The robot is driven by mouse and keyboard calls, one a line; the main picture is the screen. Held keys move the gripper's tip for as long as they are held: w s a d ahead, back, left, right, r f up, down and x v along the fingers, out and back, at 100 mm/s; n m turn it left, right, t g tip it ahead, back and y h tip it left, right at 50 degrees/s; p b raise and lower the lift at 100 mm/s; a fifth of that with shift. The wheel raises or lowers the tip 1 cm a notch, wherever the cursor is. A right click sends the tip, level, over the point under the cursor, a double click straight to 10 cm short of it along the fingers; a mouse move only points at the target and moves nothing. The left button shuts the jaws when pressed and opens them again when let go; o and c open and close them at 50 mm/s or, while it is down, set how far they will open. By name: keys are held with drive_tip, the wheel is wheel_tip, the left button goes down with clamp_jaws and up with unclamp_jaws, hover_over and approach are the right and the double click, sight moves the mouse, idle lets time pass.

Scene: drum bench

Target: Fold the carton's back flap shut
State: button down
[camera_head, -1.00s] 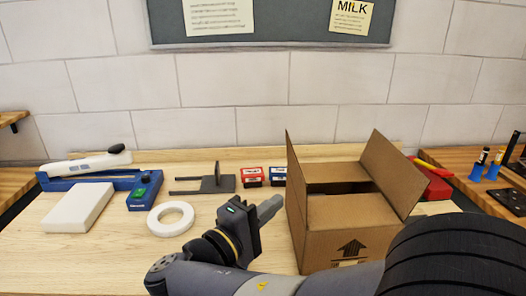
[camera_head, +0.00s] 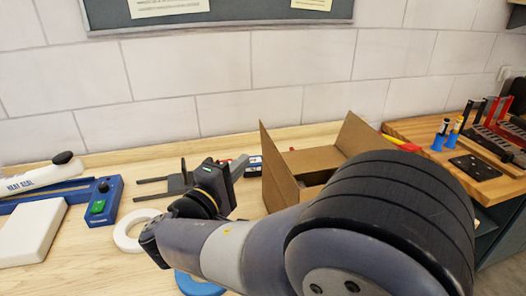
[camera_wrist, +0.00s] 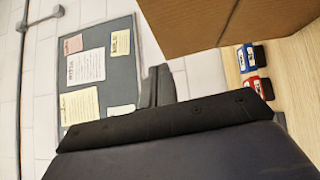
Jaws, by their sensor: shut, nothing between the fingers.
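The brown carton (camera_head: 282,196) stands on the bench right of centre in the head view, its front largely hidden by my arm. Its left flap (camera_head: 272,160) stands up and its right flap (camera_head: 357,136) leans outward. A brown panel at the back, seemingly the back flap (camera_head: 316,158), shows between them; its exact angle is unclear. My gripper (camera_head: 240,167) is shut and empty, just left of the carton, with a gap hard to judge. In the wrist view, the shut fingers (camera_wrist: 156,88) point toward the wall, and a carton panel (camera_wrist: 205,22) fills the upper part.
A blue-and-white heat sealer (camera_head: 50,185), a white block (camera_head: 32,232) and a white ring (camera_head: 126,236) lie left. Red and blue small boxes (camera_wrist: 250,75) sit near the carton. A side bench (camera_head: 430,135) holds tools at right.

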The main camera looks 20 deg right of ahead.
sight(273, 145)
drive_tip(key=d, duration=0.1)
drive_tip(key=w+d, duration=0.1)
drive_tip(key=d, duration=0.1)
drive_tip(key=d+p, duration=0.1)
drive_tip(key=shift+w+d+r, duration=0.25)
drive_tip(key=shift+d+r, duration=0.05)
drive_tip(key=shift+d, duration=0.5)
